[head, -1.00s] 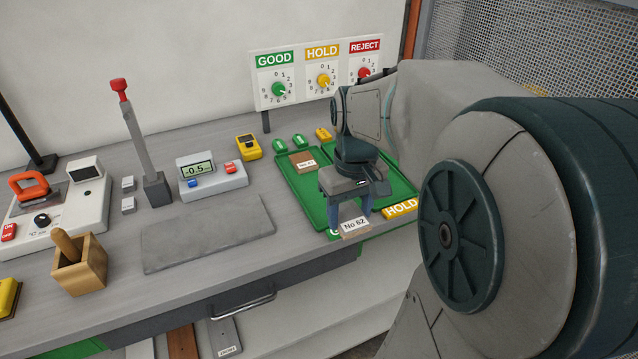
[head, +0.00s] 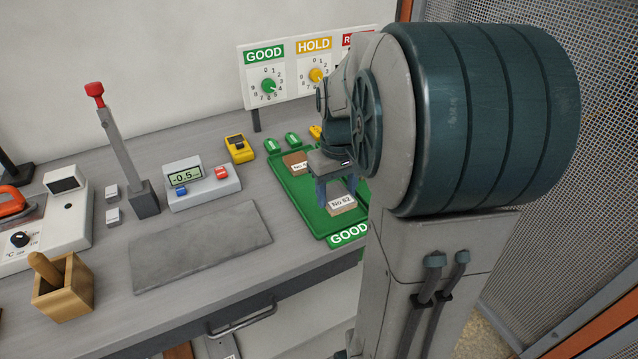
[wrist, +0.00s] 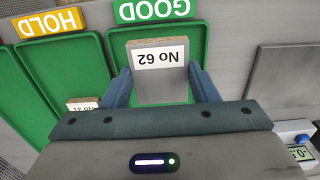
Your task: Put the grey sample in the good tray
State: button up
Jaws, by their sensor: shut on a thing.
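The grey sample (head: 342,205), labelled No 62, is in my gripper (head: 335,192). In the wrist view the sample (wrist: 160,92) shows a grey face, a white label and a brown edge, with one finger on each side. My gripper (wrist: 161,84) is shut on it. The good tray (head: 312,219) is green with a GOOD label at its front edge. The sample is over the front part of this tray; I cannot tell whether it touches the floor. The good tray (wrist: 117,42) also shows around the sample in the wrist view.
A brown labelled sample (head: 296,161) lies at the good tray's far end. The hold tray (wrist: 60,75) is alongside, with another labelled sample (wrist: 82,104) in it. A grey mat (head: 200,245) and a meter (head: 200,185) stand left of the trays. My arm hides the right side.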

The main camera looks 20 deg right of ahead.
aim_at(333, 202)
jog(key=shift+w+d+f, duration=0.1)
jog(key=shift+w+f, duration=0.35)
jog(key=shift+w, duration=0.3)
jog(key=shift+f, duration=2)
jog(key=shift+f, duration=0.1)
jog(key=shift+f, duration=0.15)
jog(key=o, duration=1)
jog(key=shift+c, duration=0.2)
